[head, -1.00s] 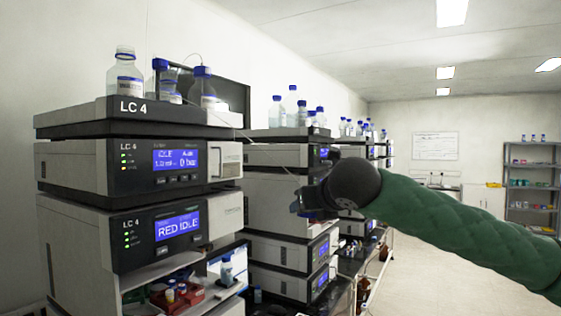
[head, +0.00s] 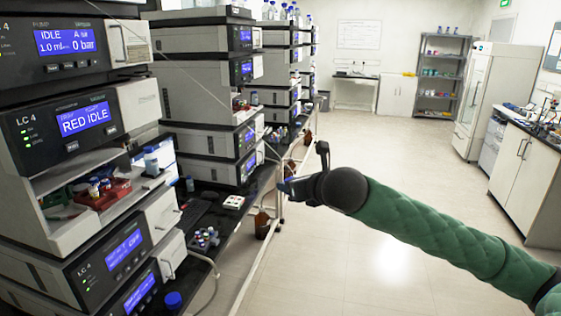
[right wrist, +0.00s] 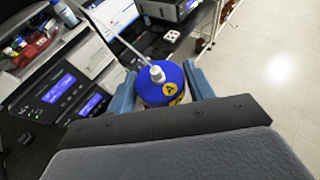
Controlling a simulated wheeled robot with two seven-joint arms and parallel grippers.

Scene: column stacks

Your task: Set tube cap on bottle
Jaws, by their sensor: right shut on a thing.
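The tube cap (right wrist: 152,92) is blue, with a white fitting on top, a pale tube leading from it and a yellow label marked A. It sits between the two blue fingers of my right gripper (right wrist: 162,88) in the right wrist view. In the head view my right gripper (head: 300,188) is held out in front of the bench, over the aisle side; the cap is hard to make out there. A thin tube runs near the gripper. I cannot pick out the open bottle in either current view. My left gripper is not in view.
Stacked LC 4 instruments (head: 75,122) with blue screens line the left. A red tray (head: 98,193) of small vials sits in an open bay. A blue-capped bottle (head: 173,301) stands low at the front. The floor (head: 390,140) on the right is clear.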

